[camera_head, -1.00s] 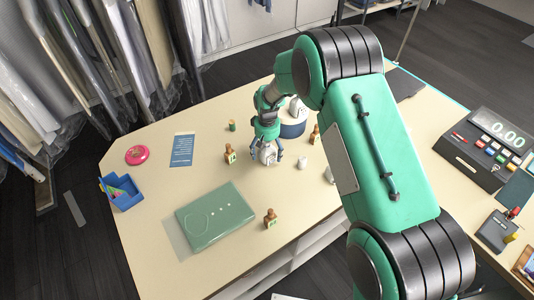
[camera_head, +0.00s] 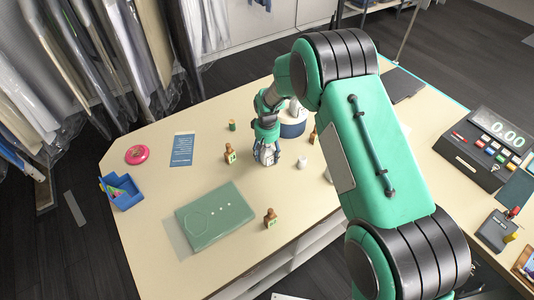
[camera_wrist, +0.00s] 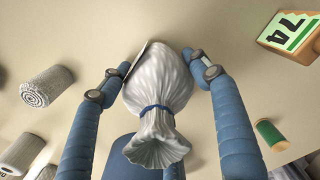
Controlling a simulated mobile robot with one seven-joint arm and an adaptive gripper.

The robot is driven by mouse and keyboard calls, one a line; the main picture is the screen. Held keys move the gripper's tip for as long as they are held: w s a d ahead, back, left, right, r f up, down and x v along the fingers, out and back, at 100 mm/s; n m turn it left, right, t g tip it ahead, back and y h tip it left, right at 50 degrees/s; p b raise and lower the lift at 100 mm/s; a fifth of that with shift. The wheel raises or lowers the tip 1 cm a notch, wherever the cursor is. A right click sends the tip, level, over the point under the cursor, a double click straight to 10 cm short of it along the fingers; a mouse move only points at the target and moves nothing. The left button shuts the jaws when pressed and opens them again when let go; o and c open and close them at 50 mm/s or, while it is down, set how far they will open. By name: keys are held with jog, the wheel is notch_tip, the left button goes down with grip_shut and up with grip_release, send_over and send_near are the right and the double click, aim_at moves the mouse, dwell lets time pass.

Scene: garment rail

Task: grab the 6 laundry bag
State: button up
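A white laundry bag (camera_wrist: 158,85), tied at the neck with a blue cord, is between the two blue fingers of my gripper (camera_wrist: 168,62) in the wrist view. The fingertips press close on both sides of it. A thin tag edge shows by the left fingertip, and no number on it can be read. In the head view my gripper (camera_head: 267,154) is low over the table, with the bag (camera_head: 267,156) partly hidden between its fingers.
A register (camera_head: 483,150) is at right.

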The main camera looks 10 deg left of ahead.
aim_at(267, 148)
jog(key=shift+c, duration=0.7)
jog(key=shift+r, duration=0.1)
jog(key=shift+r, duration=0.6)
notch_tip(267, 148, up, 2)
jog(key=shift+r, duration=0.1)
jog(key=s+d, duration=0.2)
jog(key=s, duration=0.2)
jog(key=s+d+r, duration=0.1)
jog(key=s+d, duration=0.1)
jog(key=s, duration=0.3)
jog(key=s+d+b, duration=0.1)
jog(key=s+d, duration=0.2)
jog(key=s, duration=0.2)
jog(key=shift+s+r, duration=0.15)
jog(key=shift+r, duration=0.05)
